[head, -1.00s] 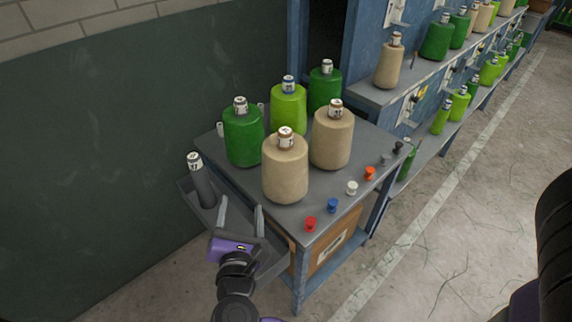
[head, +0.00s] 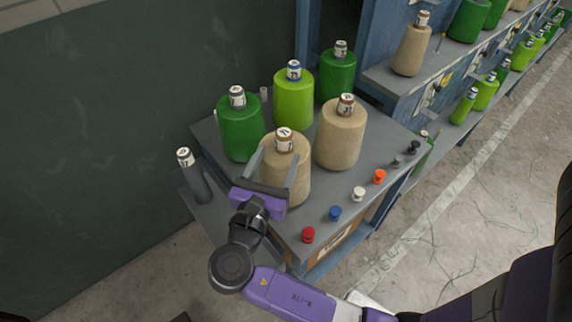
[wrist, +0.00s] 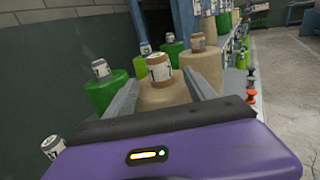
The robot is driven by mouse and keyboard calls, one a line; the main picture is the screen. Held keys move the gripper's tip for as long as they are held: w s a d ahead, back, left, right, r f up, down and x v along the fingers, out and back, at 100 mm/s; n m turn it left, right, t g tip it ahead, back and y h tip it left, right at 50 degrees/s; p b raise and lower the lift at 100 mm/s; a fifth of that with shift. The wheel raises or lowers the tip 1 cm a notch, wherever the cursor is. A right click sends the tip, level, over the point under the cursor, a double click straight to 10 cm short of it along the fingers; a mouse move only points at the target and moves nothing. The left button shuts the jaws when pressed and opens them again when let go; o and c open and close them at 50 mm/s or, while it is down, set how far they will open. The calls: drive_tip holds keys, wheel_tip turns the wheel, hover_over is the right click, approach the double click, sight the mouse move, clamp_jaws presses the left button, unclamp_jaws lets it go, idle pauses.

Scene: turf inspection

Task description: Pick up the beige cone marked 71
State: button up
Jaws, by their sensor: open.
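A beige cone (head: 275,170) with a brown top and white label stands upright at the near side of the grey table. Its label is only partly legible; a "1" shows in the wrist view (wrist: 163,95). A second beige cone (head: 341,139) stands behind it to the right, its number unclear. My gripper (head: 279,153) is open, with one finger on each side of the near cone's upper part in the picture. The cone shows between the fingers in the wrist view too. I cannot tell whether the fingers touch it.
A dark green cone (head: 241,134), a lime cone (head: 293,102) and another green cone (head: 338,76) stand close by. Small coloured pegs, including a red one (head: 308,235), line the table's right edge. A grey tube (head: 193,178) stands at left. Shelves of cones are at right.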

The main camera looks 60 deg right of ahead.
sight(281, 146)
drive_tip(key=p+x, duration=0.1)
drive_tip(key=x, duration=0.5)
drive_tip(key=shift+d, duration=0.2)
clamp_jaws()
drive_tip(key=shift+r, duration=0.2)
